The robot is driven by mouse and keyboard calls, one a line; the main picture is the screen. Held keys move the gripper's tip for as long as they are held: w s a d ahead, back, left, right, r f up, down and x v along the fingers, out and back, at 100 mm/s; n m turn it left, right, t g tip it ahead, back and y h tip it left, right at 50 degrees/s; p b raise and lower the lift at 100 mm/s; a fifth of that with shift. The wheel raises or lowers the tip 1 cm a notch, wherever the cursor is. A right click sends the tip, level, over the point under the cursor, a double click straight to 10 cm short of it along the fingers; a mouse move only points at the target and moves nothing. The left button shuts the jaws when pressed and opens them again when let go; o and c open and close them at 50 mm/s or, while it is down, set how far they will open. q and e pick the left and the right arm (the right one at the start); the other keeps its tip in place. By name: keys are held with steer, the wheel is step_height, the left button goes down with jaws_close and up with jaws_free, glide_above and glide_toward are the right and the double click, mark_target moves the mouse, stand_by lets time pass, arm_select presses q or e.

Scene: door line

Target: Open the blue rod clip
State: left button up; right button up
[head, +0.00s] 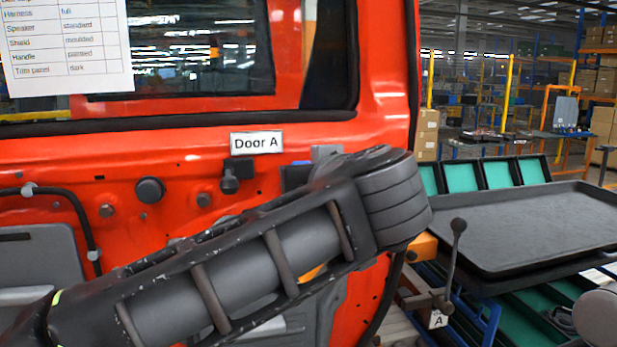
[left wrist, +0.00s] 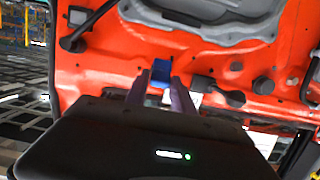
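The blue rod clip (left wrist: 160,70) is on the red door (left wrist: 110,65), in the left wrist view. It sits between the tips of my left gripper's two fingers (left wrist: 160,83). The fingers stand apart, one on each side of it; I cannot tell whether they touch it. In the head view a blue part (head: 297,177), which looks like the clip, shows just above my left arm, partly hidden by it. My left gripper is hidden there behind the arm. My right gripper is in neither view.
The red door, labelled "Door A" (head: 257,142), fills the left of the head view. Dark round knobs (head: 150,190) and a black cable (head: 85,218) are on it. A black tray (head: 530,225) and a ball-topped lever (head: 458,226) stand to the right.

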arm_select(q)
steer(key=o, duration=0.4)
steer(key=v, duration=0.7)
steer(key=shift+s+d+r, duration=0.1)
steer(key=shift+s, duration=0.25)
stand_by(0.6)
